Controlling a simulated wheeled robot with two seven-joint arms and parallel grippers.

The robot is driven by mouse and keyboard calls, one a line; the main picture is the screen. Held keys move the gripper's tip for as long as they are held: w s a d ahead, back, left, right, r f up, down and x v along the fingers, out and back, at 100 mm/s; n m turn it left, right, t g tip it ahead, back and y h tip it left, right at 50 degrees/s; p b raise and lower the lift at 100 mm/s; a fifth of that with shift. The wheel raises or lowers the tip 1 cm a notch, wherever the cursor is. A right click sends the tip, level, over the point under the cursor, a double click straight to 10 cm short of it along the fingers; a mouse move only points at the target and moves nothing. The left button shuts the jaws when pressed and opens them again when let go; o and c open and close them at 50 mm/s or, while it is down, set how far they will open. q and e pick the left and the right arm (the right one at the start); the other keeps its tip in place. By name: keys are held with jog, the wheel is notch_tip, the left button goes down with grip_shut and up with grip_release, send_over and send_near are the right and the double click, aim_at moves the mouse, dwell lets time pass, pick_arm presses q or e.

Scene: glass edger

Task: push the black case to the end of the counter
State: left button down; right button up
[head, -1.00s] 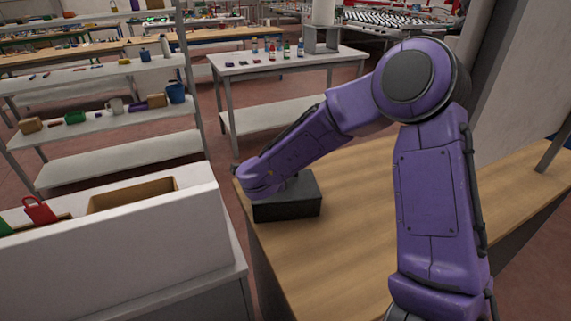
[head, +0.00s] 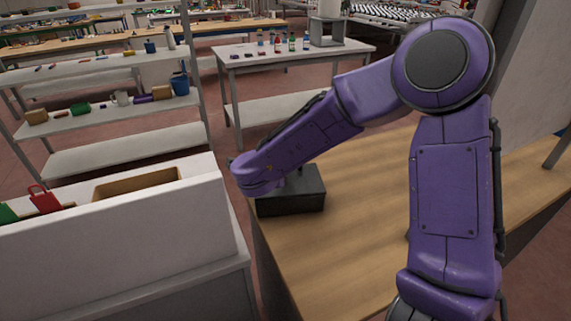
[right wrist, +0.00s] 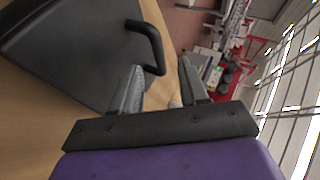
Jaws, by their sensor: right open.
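The black case (head: 290,201) lies on the wooden counter (head: 355,240), close to the counter's left edge in the head view. In the right wrist view the case (right wrist: 75,45) fills the upper left, with its dark handle (right wrist: 150,45) sticking out beside it. My right arm reaches over the counter from the right, and its wrist end is above and beside the case, hiding part of it. My right gripper (right wrist: 165,88) is open in the right wrist view. One finger is close to the handle; whether it touches cannot be told. My left gripper is out of view.
A white-walled bench (head: 120,225) with a cardboard-coloured tray and a red bag (head: 44,198) stands left of the counter, across a narrow gap. A table with bottles (head: 290,55) and a shelf rack (head: 115,110) stand beyond. The counter right of the case is clear.

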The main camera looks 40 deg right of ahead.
jog(key=v, duration=0.4)
jog(key=shift+s, duration=0.1)
jog(key=shift+f, duration=0.1)
dwell(0.4)
